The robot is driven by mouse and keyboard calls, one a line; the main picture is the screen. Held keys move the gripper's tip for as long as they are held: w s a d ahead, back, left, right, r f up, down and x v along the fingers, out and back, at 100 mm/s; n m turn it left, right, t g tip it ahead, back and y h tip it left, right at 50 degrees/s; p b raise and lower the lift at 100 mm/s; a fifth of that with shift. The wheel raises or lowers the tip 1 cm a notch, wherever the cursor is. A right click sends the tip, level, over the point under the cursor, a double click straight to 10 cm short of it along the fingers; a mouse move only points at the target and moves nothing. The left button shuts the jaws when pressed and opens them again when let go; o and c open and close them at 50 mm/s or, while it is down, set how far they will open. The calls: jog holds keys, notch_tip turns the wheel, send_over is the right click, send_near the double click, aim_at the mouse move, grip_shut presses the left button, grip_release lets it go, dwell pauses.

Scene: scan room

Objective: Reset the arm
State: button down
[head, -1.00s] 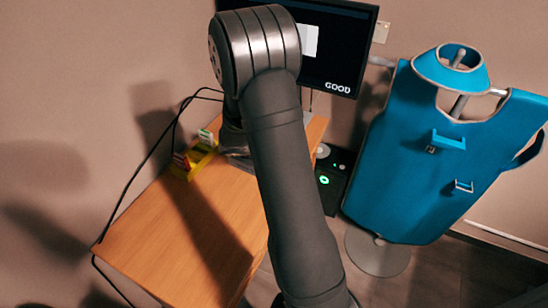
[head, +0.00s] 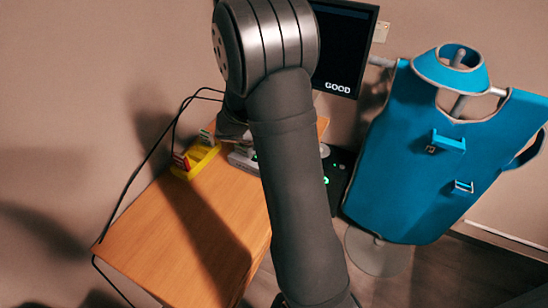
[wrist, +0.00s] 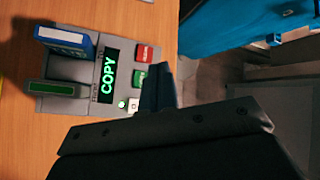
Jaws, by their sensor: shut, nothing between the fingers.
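My arm crosses the head view from the bottom to the top and hides most of my gripper. In the wrist view my gripper (wrist: 158,84) is shut and empty, its dark fingers pointing up the picture beside a grey device (wrist: 88,104). I cannot tell whether they touch it. The device's display (wrist: 108,72) reads COPY in green. A blue cartridge (wrist: 66,40) and a green-faced block (wrist: 52,88) sit at its left side. It has a red button (wrist: 147,54), a green button (wrist: 139,79) and a white button (wrist: 133,104).
The wooden table (head: 190,235) has a clear front half. A yellow rack (head: 195,160) with small coloured pieces stands near its left edge, close to black cables. A monitor (head: 345,50) reading GOOD is behind my arm. A blue apron (head: 410,150) hangs on a stand at right.

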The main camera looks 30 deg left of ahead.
jog(key=shift+f, duration=0.1)
jog(key=shift+f, duration=0.55)
notch_tip(320, 180, up, 5)
jog(key=shift+r, duration=0.1)
dwell(0.3)
